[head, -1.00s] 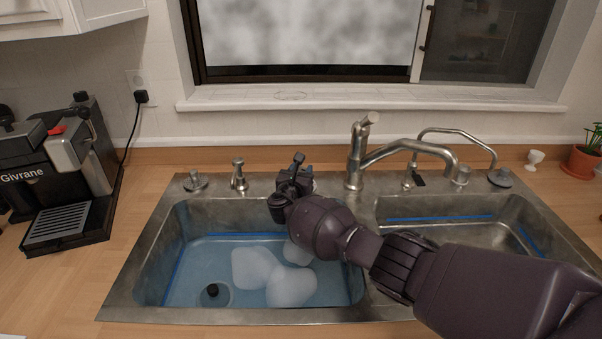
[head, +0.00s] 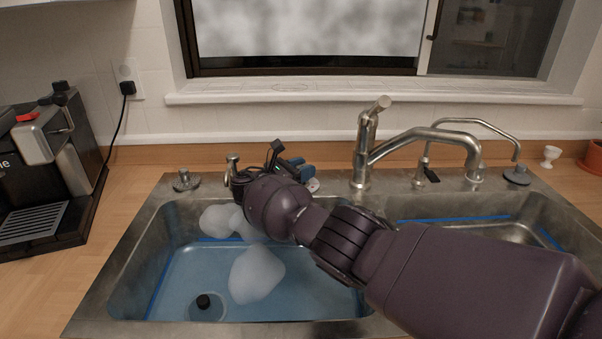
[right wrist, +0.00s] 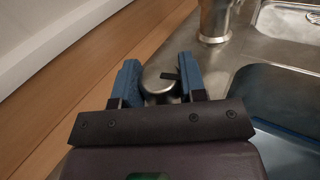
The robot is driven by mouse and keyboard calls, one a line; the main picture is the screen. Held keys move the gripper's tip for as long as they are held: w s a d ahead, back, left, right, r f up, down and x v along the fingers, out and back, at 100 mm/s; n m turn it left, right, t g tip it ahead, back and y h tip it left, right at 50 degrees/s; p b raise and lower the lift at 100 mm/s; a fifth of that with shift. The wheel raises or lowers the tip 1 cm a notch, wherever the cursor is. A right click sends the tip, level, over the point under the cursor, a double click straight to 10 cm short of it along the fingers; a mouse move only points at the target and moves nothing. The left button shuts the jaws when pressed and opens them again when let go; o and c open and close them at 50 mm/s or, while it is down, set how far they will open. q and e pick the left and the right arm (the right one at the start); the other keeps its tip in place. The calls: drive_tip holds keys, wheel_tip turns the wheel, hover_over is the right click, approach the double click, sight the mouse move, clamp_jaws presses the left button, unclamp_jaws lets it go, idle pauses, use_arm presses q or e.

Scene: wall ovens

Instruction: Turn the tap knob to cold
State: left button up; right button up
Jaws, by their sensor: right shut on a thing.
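The metal tap (head: 365,150) stands upright behind the divider between the two basins, with its lever (head: 380,103) tilted up to the right. My right gripper (head: 300,167) is left of the tap base, low over the sink's back deck, with its blue fingers pointing right. In the right wrist view, the fingers (right wrist: 160,82) are on either side of a round metal piece (right wrist: 158,90) with a small black tab. This piece stands left of the tap's post (right wrist: 213,20). The gripper's contact with it is partly hidden. My left gripper is not in view.
The left basin (head: 180,285) holds blue water and white foam (head: 257,275). A thin second spout (head: 470,124) with a black lever (head: 432,175) stands right of the tap. A coffee machine (head: 45,165) is at left. A window sill (head: 370,92) runs behind.

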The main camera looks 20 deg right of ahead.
drive_tip(key=shift+m+g, duration=0.3)
drive_tip(key=shift+g, duration=0.1)
drive_tip(key=o, duration=0.9)
